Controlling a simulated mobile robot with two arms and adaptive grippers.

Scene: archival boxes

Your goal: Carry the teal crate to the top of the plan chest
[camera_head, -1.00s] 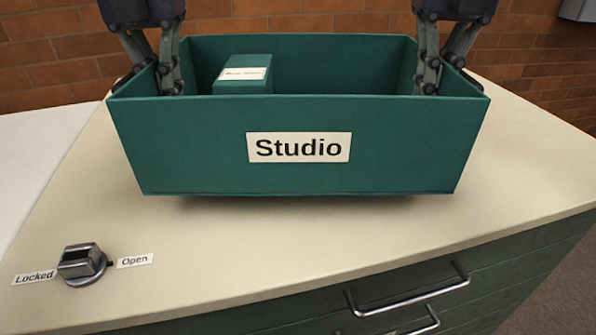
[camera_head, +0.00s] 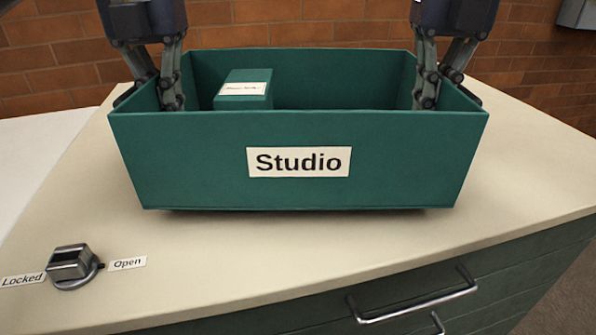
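The teal crate (camera_head: 200,165), labelled "Studio", is level over the pale top of the plan chest (camera_head: 300,245). A thin dark shadow runs under its front edge; I cannot tell whether it touches the top or hangs just above it. My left gripper (camera_head: 160,92) is shut on the crate's left wall, one finger inside and one outside. My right gripper (camera_head: 437,90) is shut on the right wall in the same way. A small teal box (camera_head: 243,97) with a white label stands inside the crate, towards the left.
A metal knob (camera_head: 73,265) between "Locked" and "Open" labels sits on the chest top at front left, clear of the crate. Drawer handles (camera_head: 418,300) are on the chest's front. A white surface (camera_head: 40,165) adjoins at left. A brick wall (camera_head: 290,25) stands behind.

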